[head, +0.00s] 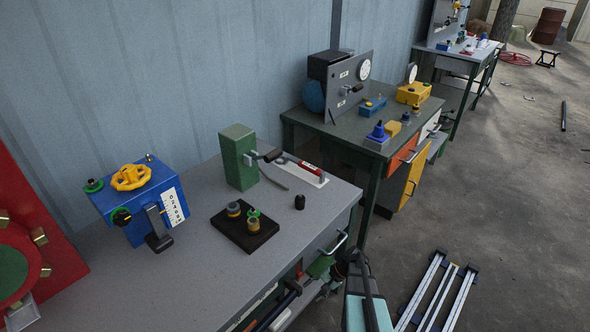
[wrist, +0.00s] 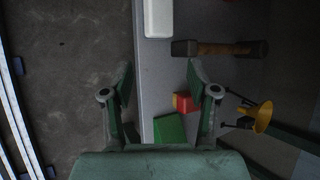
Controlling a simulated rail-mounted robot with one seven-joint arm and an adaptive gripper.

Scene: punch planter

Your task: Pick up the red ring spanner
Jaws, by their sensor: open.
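I cannot make out a red ring spanner for certain in either view. In the wrist view, a small red block-like piece (wrist: 182,101) lies on a grey surface near the right finger, beside a green block (wrist: 170,128). My gripper (wrist: 160,78) is open, its two green fingers wide apart. Nothing is held between them. The left finger is over the dark ground and the right one is over the grey surface. In the head view, my arm is low at the front of the near bench, and the gripper is hard to make out there.
In the wrist view, a hammer (wrist: 222,48), a white block (wrist: 158,18) and a yellow cone-shaped piece (wrist: 262,118) are close by. In the head view, the near bench (head: 215,285) carries a blue valve box (head: 150,205) and a green block (head: 238,158). Open ground is at right.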

